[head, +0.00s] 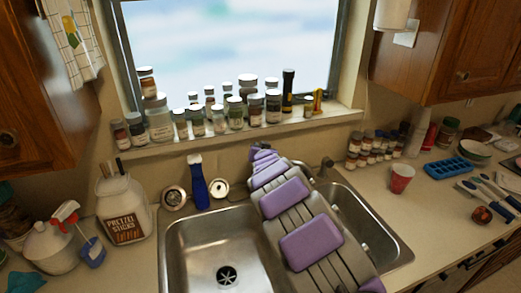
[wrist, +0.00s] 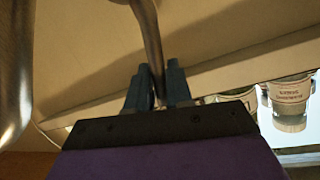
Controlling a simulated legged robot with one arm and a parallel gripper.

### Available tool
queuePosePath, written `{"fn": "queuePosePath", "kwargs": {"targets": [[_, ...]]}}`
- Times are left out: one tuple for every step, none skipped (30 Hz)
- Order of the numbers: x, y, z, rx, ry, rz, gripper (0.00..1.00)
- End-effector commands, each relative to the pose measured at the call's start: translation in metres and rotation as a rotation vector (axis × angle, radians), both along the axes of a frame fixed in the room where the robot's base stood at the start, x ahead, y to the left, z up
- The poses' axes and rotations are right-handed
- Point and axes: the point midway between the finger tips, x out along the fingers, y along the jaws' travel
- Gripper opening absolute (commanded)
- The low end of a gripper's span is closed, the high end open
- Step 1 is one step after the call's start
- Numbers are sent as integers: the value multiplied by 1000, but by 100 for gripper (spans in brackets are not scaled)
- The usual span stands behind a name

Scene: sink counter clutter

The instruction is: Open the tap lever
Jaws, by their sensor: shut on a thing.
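In the wrist view, the two dark fingers of my gripper (wrist: 159,88) are closed around the lower end of a thin, curved metal rod, the tap lever (wrist: 149,35). The rod rises from between the fingertips to the top edge. A thicker metal tube (wrist: 14,70), which looks like the tap's spout, stands apart at the left edge. In the head view, my purple and grey arm reaches over the sink (head: 190,240) toward the window wall. It hides the tap and lever there, and my fingers cannot be made out.
Several jars (head: 217,115) crowd the window sill behind the sink. A pretzel jug (head: 123,210) is at left. A red cup (head: 401,178) and a blue tray (head: 450,168) are at right.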

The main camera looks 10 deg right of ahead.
Motion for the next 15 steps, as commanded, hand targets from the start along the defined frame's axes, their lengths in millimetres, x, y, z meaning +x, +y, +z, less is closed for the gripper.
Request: {"fn": "queuePosePath", "kwargs": {"targets": [[0,0,1,1,-2,0,0],[0,0,1,1,-2,0,0],[0,0,1,1,-2,0,0],[0,0,1,1,-2,0,21],[0,0,1,1,-2,0,24],[0,0,1,1,-2,0,28],[0,0,1,1,-2,0,31],[0,0,1,1,-2,0,34],[0,0,1,1,-2,0,38],[0,0,1,1,-2,0,41],[0,0,1,1,-2,0,42],[-1,0,1,1,-1,0,42],[-1,0,1,2,-2,0,42],[-1,0,1,2,-2,0,42],[-1,0,1,2,-1,0,42]]}}
